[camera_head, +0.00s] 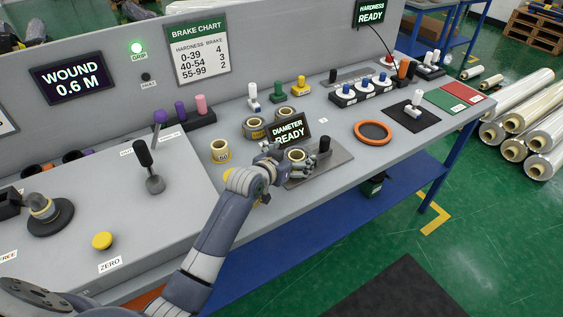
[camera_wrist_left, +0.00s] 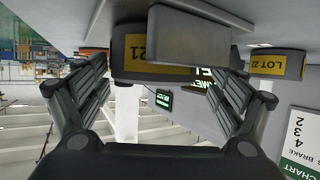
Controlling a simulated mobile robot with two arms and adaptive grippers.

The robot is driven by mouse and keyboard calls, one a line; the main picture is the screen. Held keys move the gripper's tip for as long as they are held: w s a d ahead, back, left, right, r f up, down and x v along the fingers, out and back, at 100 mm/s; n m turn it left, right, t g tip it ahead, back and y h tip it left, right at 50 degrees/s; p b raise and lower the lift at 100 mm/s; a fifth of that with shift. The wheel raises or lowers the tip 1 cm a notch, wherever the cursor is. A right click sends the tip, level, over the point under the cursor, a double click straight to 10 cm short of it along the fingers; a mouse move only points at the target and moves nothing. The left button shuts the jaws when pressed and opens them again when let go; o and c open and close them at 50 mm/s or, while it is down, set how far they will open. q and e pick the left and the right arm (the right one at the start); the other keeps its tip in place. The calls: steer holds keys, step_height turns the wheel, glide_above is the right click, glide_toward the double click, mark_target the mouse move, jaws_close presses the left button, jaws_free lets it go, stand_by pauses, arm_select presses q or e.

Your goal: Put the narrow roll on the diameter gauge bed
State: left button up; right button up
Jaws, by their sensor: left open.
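A short roll with a dark outside and cream core (camera_head: 297,155) stands upright on the grey diameter gauge bed (camera_head: 337,160), left of the bed's black post (camera_head: 324,146). My left gripper (camera_head: 279,160) is open beside it, at the bed's left end. In the left wrist view the dark roll with a yellow label (camera_wrist_left: 157,68) lies between and beyond my spread fingers (camera_wrist_left: 160,100); contact cannot be told. A light grey block (camera_wrist_left: 190,32) partly covers that roll. The "DIAMETER READY" display (camera_head: 288,130) stands just behind. My right gripper is not in view.
Other rolls stand behind and left: one with a yellow band (camera_head: 253,128), one farther back (camera_head: 284,115), and a cream one (camera_head: 220,151). An orange ring (camera_head: 372,132) lies to the right. The table (camera_head: 335,185) is bare in front of the bed.

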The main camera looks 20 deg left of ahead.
arm_select(q)
steer(key=v, duration=1.1)
steer(key=shift+d+r, duration=0.3)
steer(key=shift+w, duration=0.1)
